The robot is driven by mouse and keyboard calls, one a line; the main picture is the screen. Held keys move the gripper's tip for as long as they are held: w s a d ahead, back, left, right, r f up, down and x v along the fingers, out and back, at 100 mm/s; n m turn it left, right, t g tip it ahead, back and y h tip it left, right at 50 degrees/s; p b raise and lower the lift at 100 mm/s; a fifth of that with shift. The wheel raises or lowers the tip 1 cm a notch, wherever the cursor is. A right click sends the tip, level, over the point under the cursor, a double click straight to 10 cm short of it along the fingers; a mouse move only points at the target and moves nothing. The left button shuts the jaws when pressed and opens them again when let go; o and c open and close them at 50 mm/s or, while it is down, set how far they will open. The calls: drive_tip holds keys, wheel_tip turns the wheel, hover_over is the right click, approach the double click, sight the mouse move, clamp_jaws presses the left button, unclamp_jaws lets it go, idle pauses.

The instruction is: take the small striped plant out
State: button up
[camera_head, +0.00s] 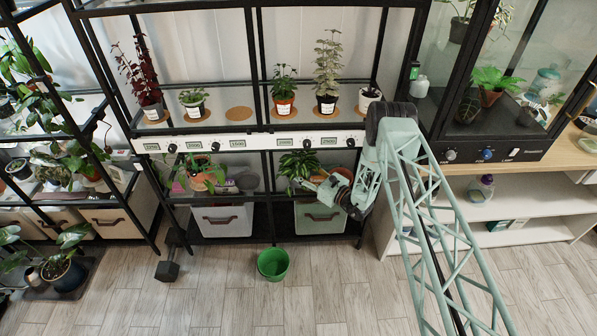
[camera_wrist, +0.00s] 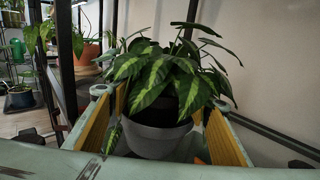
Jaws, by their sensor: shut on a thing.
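The small striped plant (camera_head: 298,164) is on the lower level of the middle rack, right half, with my gripper (camera_head: 322,187) at it. In the wrist view the plant (camera_wrist: 165,76) has dark green leaves with pale yellow-green stripes and a grey pot (camera_wrist: 155,140). The pot stands upright between the yellow-padded fingers of my gripper (camera_wrist: 160,112), which is shut on it. The pot's underside is hidden, so I cannot tell whether it touches the shelf.
A terracotta-potted plant (camera_head: 202,176) stands to the left on the same level. Rack posts and the upper shelf's front strip (camera_head: 250,141) border the space. Below are pale bins (camera_head: 222,220). A green bucket (camera_head: 273,264) stands on the open floor.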

sight(299, 170)
drive_tip(key=shift+r, duration=0.15)
wheel_tip(299, 170, up, 10)
drive_tip(key=p, duration=0.1)
drive_tip(key=shift+p, duration=0.4)
drive_tip(key=shift+s+d+f, duration=0.1)
drive_tip(key=shift+d+f, duration=0.05)
drive_tip(key=shift+f, duration=0.05)
idle(0.8)
